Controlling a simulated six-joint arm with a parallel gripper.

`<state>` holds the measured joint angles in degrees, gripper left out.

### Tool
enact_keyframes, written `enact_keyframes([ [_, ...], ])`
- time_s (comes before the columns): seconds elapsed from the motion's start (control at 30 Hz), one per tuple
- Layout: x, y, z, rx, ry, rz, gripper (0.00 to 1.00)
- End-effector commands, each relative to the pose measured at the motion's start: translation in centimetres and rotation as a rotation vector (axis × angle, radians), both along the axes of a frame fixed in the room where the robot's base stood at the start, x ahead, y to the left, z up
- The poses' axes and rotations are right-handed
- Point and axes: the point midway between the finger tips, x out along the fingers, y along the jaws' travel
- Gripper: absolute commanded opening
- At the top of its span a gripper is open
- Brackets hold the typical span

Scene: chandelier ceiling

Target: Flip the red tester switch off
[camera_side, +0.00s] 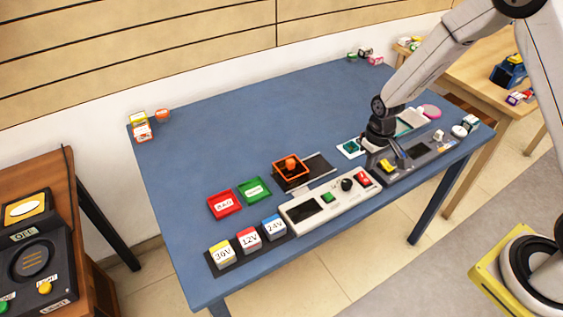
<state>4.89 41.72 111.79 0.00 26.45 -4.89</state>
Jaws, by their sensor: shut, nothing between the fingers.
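A pale tester box (312,204) lies near the table's front edge, with a dark screen, a green button (327,197) and a black knob (347,184). A red switch (363,179) sits at its right end; its on or off position is too small to tell. My gripper (403,161) is shut and empty, pointing down over a dark grey device (420,157) just right of the pale box. It is to the right of the red switch and apart from it. The fingertips are small and partly lost against the dark device.
Labelled blocks 30V (222,255), 12V (249,239) and 24V (273,226) stand on a dark strip at front left. Behind them are a red tray (224,204), a green tray (254,190) and an orange frame (291,172). The blue table's (230,130) back middle is clear.

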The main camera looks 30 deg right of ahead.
Motion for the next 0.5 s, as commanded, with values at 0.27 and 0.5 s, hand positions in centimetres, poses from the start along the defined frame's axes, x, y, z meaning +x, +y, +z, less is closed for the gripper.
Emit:
enact_keyframes([
  [0.27,0.0,0.0,1.6,0.000,0.000,0.000,0.00],
  [0.5,-0.1,0.0,2.5,0.000,0.002,0.000,0.00],
])
